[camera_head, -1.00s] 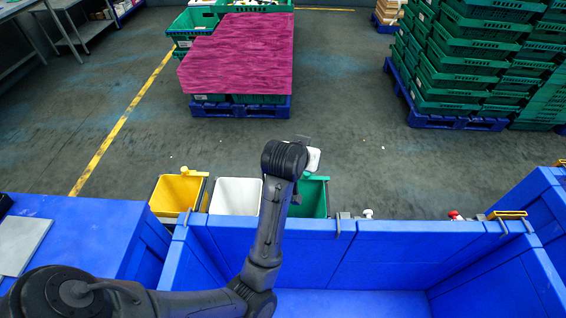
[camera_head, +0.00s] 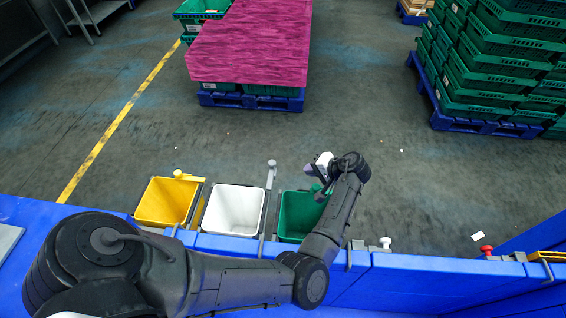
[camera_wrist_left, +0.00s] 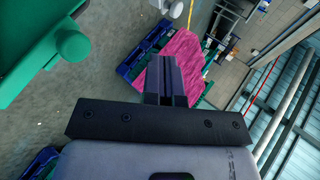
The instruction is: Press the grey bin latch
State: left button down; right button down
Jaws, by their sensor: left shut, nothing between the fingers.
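The grey latch (camera_head: 271,164) stands at the far right corner of the white bin (camera_head: 234,211), on a thin grey post. My left gripper (camera_head: 309,169) is beyond the wall, over the far edge of the green bin (camera_head: 298,215), right of the grey latch and apart from it. Its fingers are shut and empty, side by side in the left wrist view (camera_wrist_left: 165,75). The green latch (camera_wrist_left: 72,45) shows close at the upper left of that view; my gripper partly hides it in the head view. My right gripper is not in view.
The yellow bin (camera_head: 166,201) with its yellow latch (camera_head: 181,175) stands left of the white bin. A blue wall (camera_head: 420,265) runs in front of the bins, with a red knob (camera_head: 486,250) on the right. The floor beyond is mostly clear up to the pink-covered pallet (camera_head: 250,45).

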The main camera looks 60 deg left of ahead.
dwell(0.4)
pick_arm(q)
jog(key=shift+s+a, duration=0.1)
send_near(274, 167)
jog(key=x, duration=0.4)
jog(key=shift+s+r+b, duration=0.1)
jog(key=shift+s+b, duration=0.1)
jog(key=shift+b, duration=0.15)
jog(key=shift+s+a, duration=0.3)
jog(key=shift+a, duration=0.4)
jog(key=shift+s+a, duration=0.1)
